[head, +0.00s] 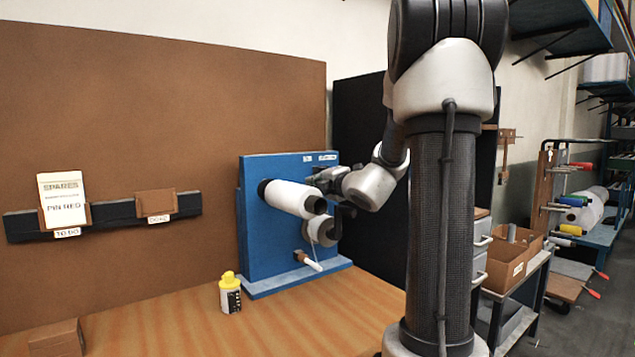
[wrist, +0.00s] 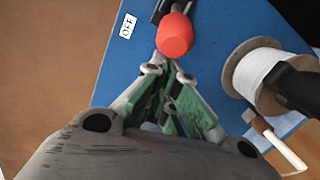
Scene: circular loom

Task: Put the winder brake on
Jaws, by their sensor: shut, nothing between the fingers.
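A red knob (wrist: 174,36) on a dark lever (wrist: 161,10) shows in the wrist view in front of the blue winder panel (wrist: 120,62); I take it for the brake handle. My gripper (wrist: 168,68) is shut and empty, its green-padded fingers right beside the knob; I cannot tell whether they touch it. A small white label (wrist: 128,26) is left of the knob, its text turned and unclear. In the head view my gripper (head: 322,178) is at the upper part of the blue panel (head: 262,235), and the knob is hidden there.
A white roll (head: 290,198) sticks out below my gripper. A spool of white thread (wrist: 257,72) and a white rod (wrist: 285,150) sit lower on the panel. A yellow-capped bottle (head: 230,292) stands on the wooden table (head: 180,320), which has free room in front.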

